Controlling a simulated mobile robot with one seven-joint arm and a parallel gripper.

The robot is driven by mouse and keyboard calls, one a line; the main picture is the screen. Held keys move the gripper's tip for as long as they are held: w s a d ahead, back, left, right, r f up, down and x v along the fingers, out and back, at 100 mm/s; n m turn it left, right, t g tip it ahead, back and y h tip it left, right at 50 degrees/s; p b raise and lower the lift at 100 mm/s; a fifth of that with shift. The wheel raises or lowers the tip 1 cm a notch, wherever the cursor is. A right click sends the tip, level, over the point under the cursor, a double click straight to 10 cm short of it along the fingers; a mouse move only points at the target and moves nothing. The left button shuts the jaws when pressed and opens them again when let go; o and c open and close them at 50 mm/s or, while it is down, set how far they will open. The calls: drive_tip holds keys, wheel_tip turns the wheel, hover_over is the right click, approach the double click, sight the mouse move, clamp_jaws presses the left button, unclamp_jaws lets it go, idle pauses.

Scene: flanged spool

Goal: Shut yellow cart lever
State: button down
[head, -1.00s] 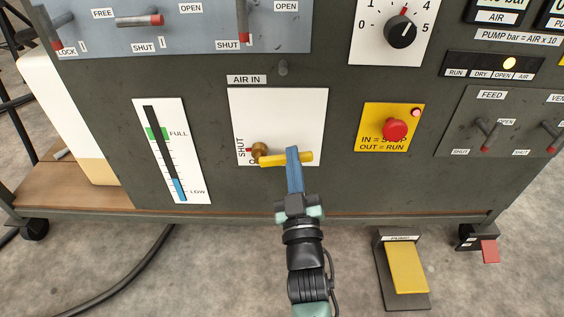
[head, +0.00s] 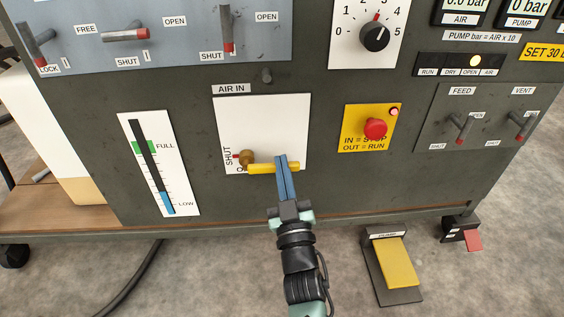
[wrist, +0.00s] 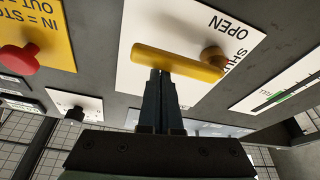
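The yellow lever (head: 262,169) lies nearly level on a white AIR IN plate (head: 264,120), pointing right from a brass pivot (head: 246,158). A SHUT label runs up the plate's left edge; the lever lies along the OPEN label, which it partly covers in the head view. My gripper (head: 281,160) has its blue fingers close together, with the tips crossing the lever's right half. In the wrist view, which is upside down, the fingertips (wrist: 160,74) meet the edge of the lever (wrist: 178,62) near its middle. No part of the lever shows between the fingers; contact is unclear.
A red stop button (head: 375,128) on a yellow plate is right of the lever. A level gauge (head: 158,163) is to the left. Several red-tipped toggles line the panel above. A yellow pump pedal (head: 396,262) stands on the floor at lower right.

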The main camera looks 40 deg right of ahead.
wheel_tip(320, 180, up, 5)
drive_tip(key=p, duration=0.4)
drive_tip(key=w+f+p+v, duration=0.1)
drive_tip(key=p+v, duration=0.1)
drive_tip(key=v, duration=0.8)
drive_tip(key=w+a+r+t+y+p, duration=0.25)
drive_tip(key=a+r, duration=0.25)
drive_tip(key=r, duration=0.9)
drive_tip(key=w+a+r+n+t+y+p, duration=0.1)
drive_tip(key=w+a+r+p, duration=0.3)
drive_tip(key=r, duration=0.9)
drive_tip(key=w+a+r+t+y+p, duration=0.25)
drive_tip(key=a+r, duration=0.35)
drive_tip(key=r, duration=0.8)
drive_tip(key=s+a+r+n+t+y+p, duration=0.1)
drive_tip(key=s+a+r+t+y+p, duration=0.2)
drive_tip(key=s+a+r, duration=0.75)
drive_tip(key=s+a+r+n+y+p, duration=0.25)
drive_tip(key=r+p, duration=0.35)
drive_tip(key=r, duration=1.1)
wheel_tip(320, 180, up, 35)
drive_tip(key=d+m+p, duration=0.1)
drive_tip(key=p, duration=3.5)
drive_tip(key=shift+w+d+r, duration=0.2)
drive_tip(key=shift+w+r, duration=0.05)
drive_tip(key=shift+w, duration=0.15)
